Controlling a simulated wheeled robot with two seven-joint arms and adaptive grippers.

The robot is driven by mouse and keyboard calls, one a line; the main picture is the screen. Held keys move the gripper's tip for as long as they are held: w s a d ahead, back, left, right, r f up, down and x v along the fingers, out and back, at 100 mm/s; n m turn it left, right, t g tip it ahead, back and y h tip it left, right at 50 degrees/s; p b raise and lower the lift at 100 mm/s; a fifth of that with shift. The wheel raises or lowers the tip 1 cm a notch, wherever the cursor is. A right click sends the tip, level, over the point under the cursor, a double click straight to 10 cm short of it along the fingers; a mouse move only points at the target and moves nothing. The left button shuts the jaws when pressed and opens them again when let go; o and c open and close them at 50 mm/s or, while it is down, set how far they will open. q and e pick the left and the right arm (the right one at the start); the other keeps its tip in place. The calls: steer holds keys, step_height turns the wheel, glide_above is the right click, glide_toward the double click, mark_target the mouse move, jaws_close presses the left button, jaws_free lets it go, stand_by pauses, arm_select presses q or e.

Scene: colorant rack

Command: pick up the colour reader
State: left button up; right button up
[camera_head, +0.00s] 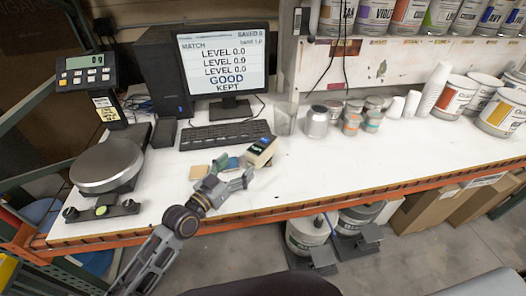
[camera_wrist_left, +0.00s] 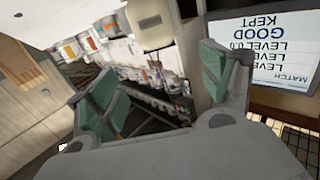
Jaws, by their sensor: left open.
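The colour reader (camera_head: 261,151) is a small cream device with a dark screen on its top. It sits on the white bench in front of the keyboard. My left gripper (camera_head: 236,172) is open and empty, close to the reader on its near left side. In the left wrist view my left gripper (camera_wrist_left: 158,92) shows spread fingers with green pads. A cream block that looks like the reader (camera_wrist_left: 152,23) shows at the top, beyond the fingers. I cannot tell whether a finger touches it. My right gripper is not in view.
Small colour cards, one tan (camera_head: 199,172), lie left of the gripper. The keyboard (camera_head: 225,134) and monitor (camera_head: 222,62) stand behind. A clear cup (camera_head: 285,118) and several small cans stand right of the reader. A round scale (camera_head: 106,165) is at left. The bench's front right is clear.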

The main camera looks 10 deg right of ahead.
mark_target(253, 153)
arm_select(q)
steer(key=shift+p+x, duration=0.35)
steer(key=shift+x, duration=4.05)
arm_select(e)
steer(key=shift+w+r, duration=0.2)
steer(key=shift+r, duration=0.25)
arm_select(q)
steer(key=shift+w+d, duration=0.1)
steer(key=shift+p+x, duration=0.4)
steer(key=shift+x, duration=2.1)
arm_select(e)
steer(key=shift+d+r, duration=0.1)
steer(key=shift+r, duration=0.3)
arm_select(q)
steer(key=shift+f, duration=0.15)
